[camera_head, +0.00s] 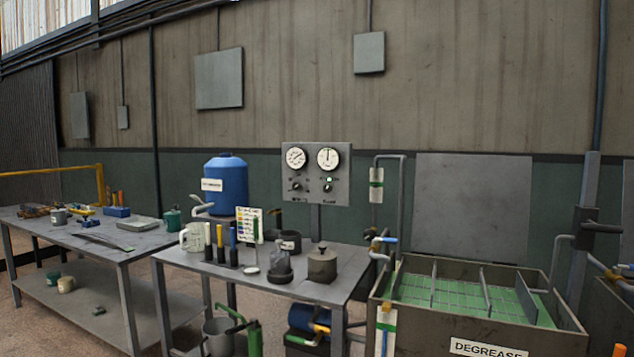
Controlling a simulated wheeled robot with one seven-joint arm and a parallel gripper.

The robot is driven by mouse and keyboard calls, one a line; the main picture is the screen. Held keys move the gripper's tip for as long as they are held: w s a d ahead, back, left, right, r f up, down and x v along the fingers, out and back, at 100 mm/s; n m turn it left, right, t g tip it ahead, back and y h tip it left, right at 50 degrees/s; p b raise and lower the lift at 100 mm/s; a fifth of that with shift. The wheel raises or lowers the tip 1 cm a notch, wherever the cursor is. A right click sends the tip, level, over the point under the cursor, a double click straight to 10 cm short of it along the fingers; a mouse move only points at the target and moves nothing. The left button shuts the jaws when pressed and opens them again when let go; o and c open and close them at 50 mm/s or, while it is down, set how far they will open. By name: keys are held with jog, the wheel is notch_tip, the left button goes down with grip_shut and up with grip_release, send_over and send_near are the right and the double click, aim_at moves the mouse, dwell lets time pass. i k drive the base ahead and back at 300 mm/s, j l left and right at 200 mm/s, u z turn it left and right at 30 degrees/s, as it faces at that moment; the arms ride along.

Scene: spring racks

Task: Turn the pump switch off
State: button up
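A grey control panel (316,202) stands on a post behind the middle table. It carries a left gauge (296,158) and a right gauge (328,158). Below them are a left dark knob (297,187) and a right dark knob (328,188). A small pale light shows just above the right knob. The labels under the knobs are too blurred to read, so I cannot tell which one is the pump switch or how it is set. My gripper is not in view.
A degrease tank (460,332) with pipes stands at right. Another cluttered table (140,250) is at left.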

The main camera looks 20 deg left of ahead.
aim_at(327, 188)
jog(key=i+j, duration=0.2)
jog(key=j, duration=0.15)
jog(key=i+j, duration=0.15)
jog(key=j, duration=0.25)
jog(key=i+j, duration=0.2)
jog(key=j, duration=0.15)
jog(key=i+j, duration=0.2)
jog(key=j, duration=0.15)
jog(key=i+j, duration=0.15)
jog(key=j, duration=0.25)
